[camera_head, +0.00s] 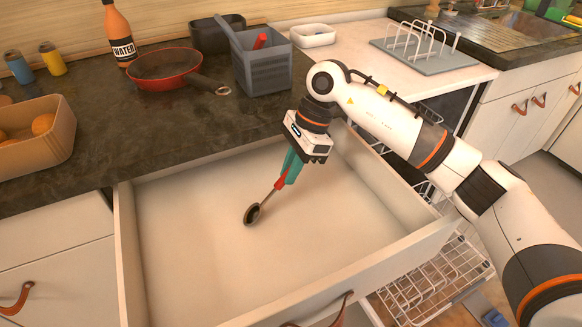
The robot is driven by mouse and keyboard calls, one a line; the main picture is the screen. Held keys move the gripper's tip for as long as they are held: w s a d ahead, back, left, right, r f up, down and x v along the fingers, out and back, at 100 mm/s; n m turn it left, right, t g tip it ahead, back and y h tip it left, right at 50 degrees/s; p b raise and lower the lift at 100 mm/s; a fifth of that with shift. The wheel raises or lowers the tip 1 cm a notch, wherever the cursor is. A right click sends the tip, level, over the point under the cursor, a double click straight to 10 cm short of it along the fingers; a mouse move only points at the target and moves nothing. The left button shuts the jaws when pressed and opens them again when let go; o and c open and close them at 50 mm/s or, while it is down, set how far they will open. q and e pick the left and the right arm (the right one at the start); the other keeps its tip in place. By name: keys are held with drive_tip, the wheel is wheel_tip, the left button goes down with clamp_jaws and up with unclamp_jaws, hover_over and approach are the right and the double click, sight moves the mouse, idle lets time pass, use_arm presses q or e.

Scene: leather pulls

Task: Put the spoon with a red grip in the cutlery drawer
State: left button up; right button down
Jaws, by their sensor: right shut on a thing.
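The spoon with a red grip (279,184) is held by my right gripper (290,168). It tilts with its dark bowl (252,214) pointing down and to the left, over the drawer floor. I cannot tell whether the bowl touches the floor. The gripper's teal fingers are shut on the spoon's upper end and hide part of it. The cutlery drawer (180,245) is pulled open, and its pale interior looks empty apart from the spoon and gripper. My left gripper is not in view.
A red pan (165,66), a grey bin (262,68) with a red item, and an orange bottle (117,36) stand on the dark counter behind the drawer. An orange fruit box (40,140) is at left. A wire dishwasher rack (440,280) sits to the drawer's right.

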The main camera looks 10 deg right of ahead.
drive_tip(key=c, duration=1.4)
unclamp_jaws()
drive_tip(key=shift+c, duration=0.2)
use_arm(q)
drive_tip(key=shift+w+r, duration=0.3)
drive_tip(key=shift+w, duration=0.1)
use_arm(e)
drive_tip(key=shift+o, duration=0.2)
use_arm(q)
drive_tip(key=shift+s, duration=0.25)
use_arm(e)
drive_tip(key=shift+r, duration=0.1)
